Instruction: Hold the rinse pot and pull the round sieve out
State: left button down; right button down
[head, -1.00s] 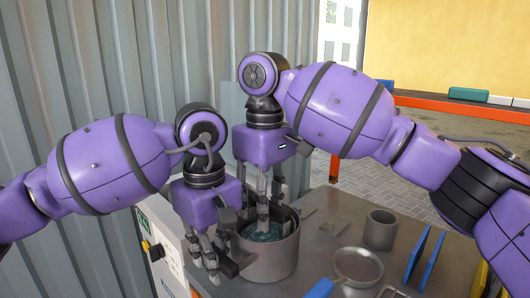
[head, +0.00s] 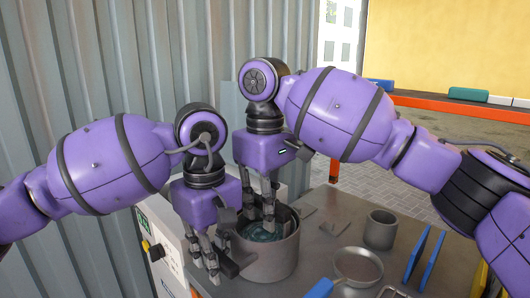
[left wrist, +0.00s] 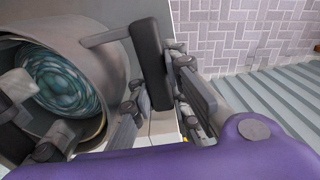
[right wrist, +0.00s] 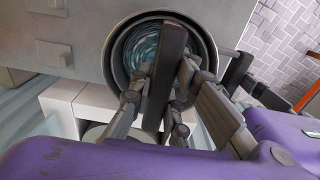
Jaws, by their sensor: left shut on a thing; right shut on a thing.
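The rinse pot (head: 272,262) is a grey round pot on the worktop, with teal swirled contents (head: 262,233) inside. My left gripper (head: 212,262) is beside its left side, shut on the pot's dark handle (left wrist: 153,62), which joins the pot by a grey stem. My right gripper (head: 262,210) points down into the pot's mouth. It is shut on a dark upright bar (right wrist: 169,70), apparently the round sieve's handle. The sieve's basket is within the pot and mostly hidden by the fingers and rim; I cannot make out its edge clearly.
A grey mug (head: 380,229), a pan (head: 358,264) with a blue handle and blue upright pieces (head: 427,258) stand right of the pot. A panel with a yellow knob (head: 145,245) is at the left. A corrugated wall (head: 100,60) rises behind.

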jog(key=shift+r, duration=0.2)
dwell(0.4)
jog(key=shift+r, duration=5.3)
pick_arm(q)
jog(key=c, duration=1.6)
grip_release()
